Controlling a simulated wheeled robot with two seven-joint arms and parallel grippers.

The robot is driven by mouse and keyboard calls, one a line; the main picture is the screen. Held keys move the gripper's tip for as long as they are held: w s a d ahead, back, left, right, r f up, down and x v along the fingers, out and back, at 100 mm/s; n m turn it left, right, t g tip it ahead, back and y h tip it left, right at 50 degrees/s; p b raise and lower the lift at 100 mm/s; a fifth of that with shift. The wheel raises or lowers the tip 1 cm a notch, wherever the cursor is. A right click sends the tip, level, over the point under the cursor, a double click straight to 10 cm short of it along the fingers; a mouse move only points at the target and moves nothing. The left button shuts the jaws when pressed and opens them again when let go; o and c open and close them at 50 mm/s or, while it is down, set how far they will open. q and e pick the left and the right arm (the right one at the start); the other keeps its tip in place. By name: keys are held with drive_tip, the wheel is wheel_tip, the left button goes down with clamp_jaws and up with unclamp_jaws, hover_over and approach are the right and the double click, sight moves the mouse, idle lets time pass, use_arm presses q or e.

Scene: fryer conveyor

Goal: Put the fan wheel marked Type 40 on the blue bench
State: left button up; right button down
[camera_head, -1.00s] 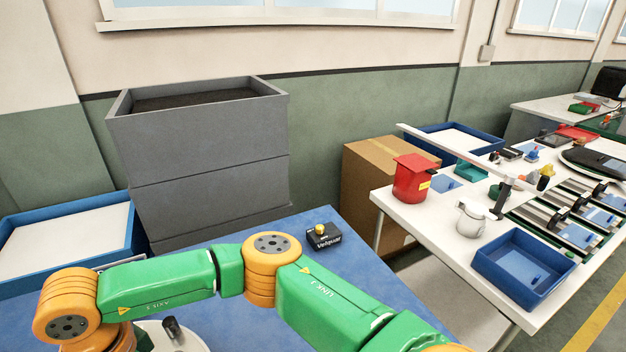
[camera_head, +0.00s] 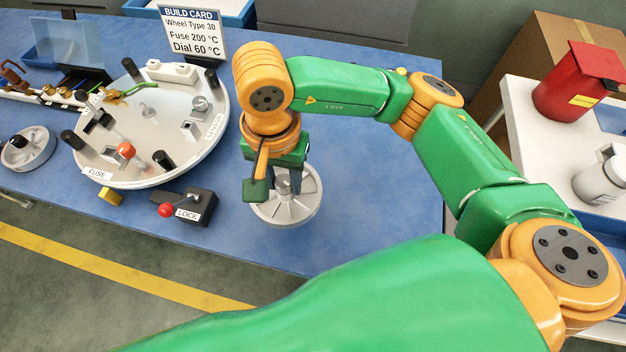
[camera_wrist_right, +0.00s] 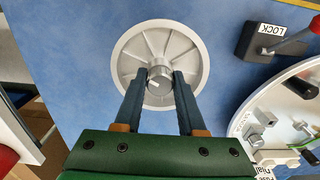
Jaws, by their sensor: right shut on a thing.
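A grey finned fan wheel (camera_head: 287,207) is at the blue bench (camera_head: 350,170), to the right of the round white plate. My right gripper (camera_head: 285,185) is shut on the hub of this wheel from above. In the right wrist view the fan wheel (camera_wrist_right: 180,45) shows whole, with the two fingers of my right gripper (camera_wrist_right: 160,82) on either side of its hub. I cannot read a type mark on it, and I cannot tell whether it touches the bench. My left gripper is not in view.
A round white plate (camera_head: 205,140) carries several posts and parts. A lock box (camera_head: 193,206) with a red knob sits at the bench's front edge. Another wheel (camera_head: 30,148) lies far left. Bench right of the held wheel is clear.

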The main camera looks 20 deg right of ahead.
sight(309, 187)
drive_tip(key=d+f, duration=0.4)
drive_tip(key=shift+s+d+f+p, duration=0.15)
drive_tip(key=shift+f+p, duration=0.15)
drive_tip(key=shift+p, duration=0.05)
drive_tip(key=shift+d+f, duration=0.15)
drive_tip(key=shift+f, duration=1.8)
drive_tip(key=shift+f, duration=0.15)
drive_tip(key=shift+c, duration=2.4)
unclamp_jaws()
